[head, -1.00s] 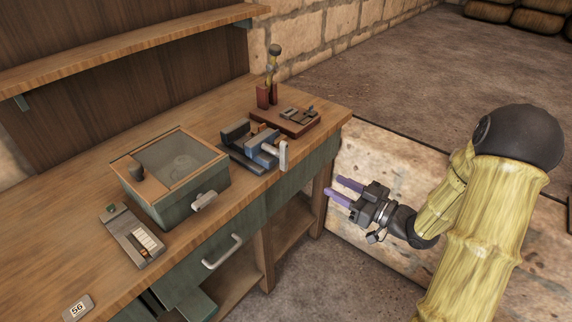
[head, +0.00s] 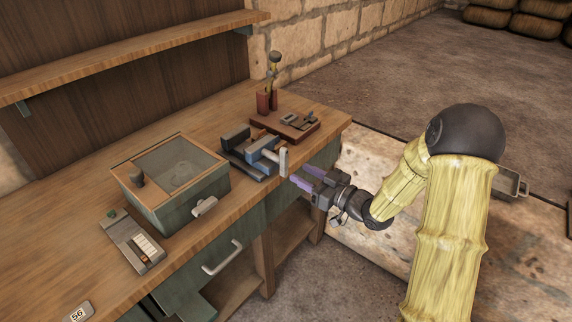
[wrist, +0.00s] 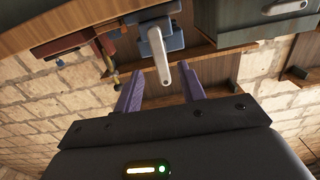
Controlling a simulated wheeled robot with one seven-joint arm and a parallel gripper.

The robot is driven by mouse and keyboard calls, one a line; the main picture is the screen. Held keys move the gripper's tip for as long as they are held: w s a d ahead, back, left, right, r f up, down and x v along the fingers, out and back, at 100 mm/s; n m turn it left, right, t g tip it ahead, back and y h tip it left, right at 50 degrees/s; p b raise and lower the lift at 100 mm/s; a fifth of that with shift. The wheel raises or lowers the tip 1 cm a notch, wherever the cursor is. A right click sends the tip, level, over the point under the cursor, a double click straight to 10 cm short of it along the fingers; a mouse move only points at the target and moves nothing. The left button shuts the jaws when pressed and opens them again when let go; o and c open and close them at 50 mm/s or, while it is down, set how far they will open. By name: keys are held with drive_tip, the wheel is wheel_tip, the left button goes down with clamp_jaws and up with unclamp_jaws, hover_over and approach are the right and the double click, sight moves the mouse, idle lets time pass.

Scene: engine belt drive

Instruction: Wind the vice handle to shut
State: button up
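The vice (head: 251,150) has blue and dark grey jaws and sits near the front edge of the workbench, with a gap visible between the jaws. Its pale grey handle (head: 284,160) stands upright at the front end; the handle also shows in the wrist view (wrist: 162,58). My gripper (head: 298,178) is just in front of the handle, a little below it and to the right. Its two purple fingers are apart and empty. In the wrist view the handle's tip (wrist: 165,82) lies beyond the gap between the fingertips (wrist: 160,80); I cannot tell whether anything touches.
A green box with a glazed lid (head: 175,180) stands left of the vice. A wooden board with small metal parts (head: 290,125) lies behind it, near red holders (head: 263,103). A drawer handle (head: 222,258) juts from the bench front.

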sight(287, 165)
drive_tip(key=x, duration=0.7)
